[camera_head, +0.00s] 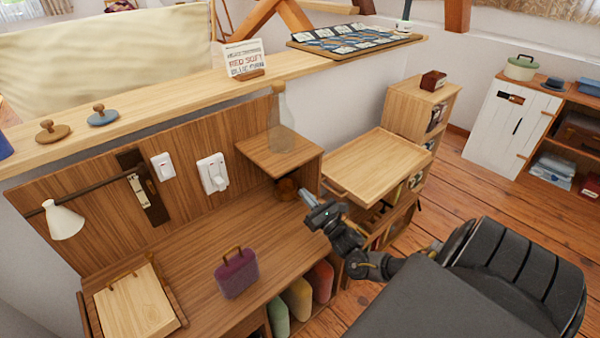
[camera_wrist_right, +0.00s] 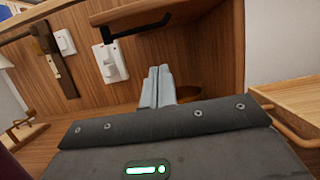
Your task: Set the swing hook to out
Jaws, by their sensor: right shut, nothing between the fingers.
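A black angled bar, which looks like the swing hook (camera_wrist_right: 137,25), shows in the right wrist view below the underside of a small wooden shelf (camera_wrist_right: 195,8). In the head view the shelf (camera_head: 280,153) stands at the right end of the desk and the bar is not visible. My right gripper (camera_head: 309,198) is shut and empty, in front of the shelf's opening. Its grey fingers (camera_wrist_right: 157,86) are together, below the bar and apart from it. My left gripper is not in view.
White switches (camera_head: 213,173) and a dark wood plate (camera_head: 144,190) are on the back panel. A glass bottle (camera_head: 281,122) stands on the shelf. A brown bowl (camera_head: 286,189) sits beneath it. A purple case (camera_head: 237,273) is on the desk. A wooden-topped cabinet (camera_head: 378,160) stands to the right.

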